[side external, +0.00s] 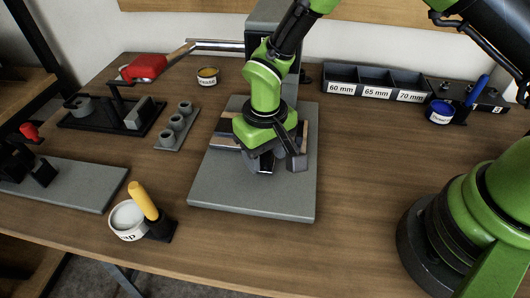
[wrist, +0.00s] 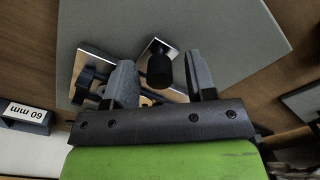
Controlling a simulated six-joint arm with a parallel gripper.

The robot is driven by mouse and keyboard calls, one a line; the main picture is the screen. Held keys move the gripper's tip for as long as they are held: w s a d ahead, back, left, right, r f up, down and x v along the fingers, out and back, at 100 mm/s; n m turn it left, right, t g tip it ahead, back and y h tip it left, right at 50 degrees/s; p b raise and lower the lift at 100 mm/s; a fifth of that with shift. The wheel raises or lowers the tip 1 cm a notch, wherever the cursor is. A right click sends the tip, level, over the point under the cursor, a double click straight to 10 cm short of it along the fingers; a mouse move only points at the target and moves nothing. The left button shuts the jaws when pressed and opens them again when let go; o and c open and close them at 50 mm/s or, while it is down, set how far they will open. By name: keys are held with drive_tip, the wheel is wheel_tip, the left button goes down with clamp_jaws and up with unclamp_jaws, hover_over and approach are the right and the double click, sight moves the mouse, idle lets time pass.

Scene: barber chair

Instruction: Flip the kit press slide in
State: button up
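The kit press stands at the middle of the table, with a grey base plate (side external: 240,192) and a grey column behind my arm. My gripper (side external: 278,163) is low over the plate and hides much of the press. In the wrist view my gripper (wrist: 158,60) is open, with a finger on each side of a black rounded knob (wrist: 159,72). A gap shows between the knob and the right finger. The knob sits by a shiny metal plate (wrist: 153,46), which may be the slide; I cannot tell. Another metal piece and black clamp-like parts show beside the left finger.
A bin row (side external: 375,84) marked 60, 65 and 70 mm stands at the back right. A blue-handled pot (side external: 440,112) is right of it. A white cup with a yellow handle (side external: 128,220) stands front left. Black fixtures (side external: 112,122) and grey cups (side external: 176,122) lie left.

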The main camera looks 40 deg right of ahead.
drive_tip(key=shift+r, duration=0.1)
wheel_tip(320, 180, up, 10)
drive_tip(key=shift+f, duration=0.15)
idle(0.4)
